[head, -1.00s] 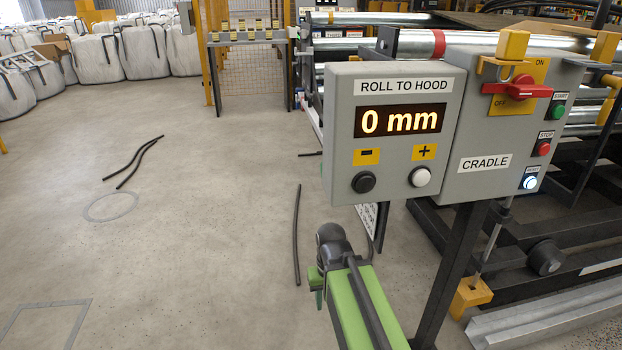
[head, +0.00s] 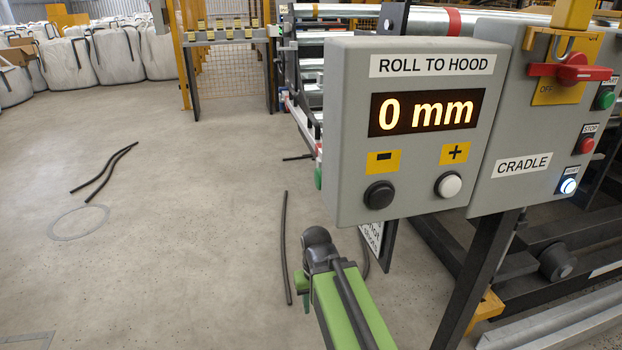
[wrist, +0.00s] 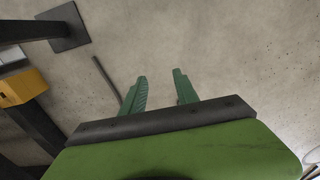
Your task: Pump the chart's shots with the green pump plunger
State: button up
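I cannot make out the green pump plunger for certain in either view. A small green part (head: 318,178) shows at the left edge of the grey display box, mostly hidden; I cannot tell what it is. A white sign (head: 371,236) with black lettering hangs below the box, partly covered, and I cannot tell if it is the chart. My gripper is low in the head view, left of the post, mostly hidden by my arm. In the wrist view its two green fingers (wrist: 159,76) are apart with only bare floor between them.
The "ROLL TO HOOD" box (head: 350,130) reads 0 mm, with black and white buttons. The "CRADLE" box (head: 485,190) with a red switch stands right of it. Dark hoses (head: 285,250) lie on the floor. White bags (head: 130,55) stand far left. The left floor is mostly clear.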

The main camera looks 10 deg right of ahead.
grip_shut()
jog(key=shift+s+d, duration=0.1)
jog(key=shift+d, duration=0.05)
dwell(1.4)
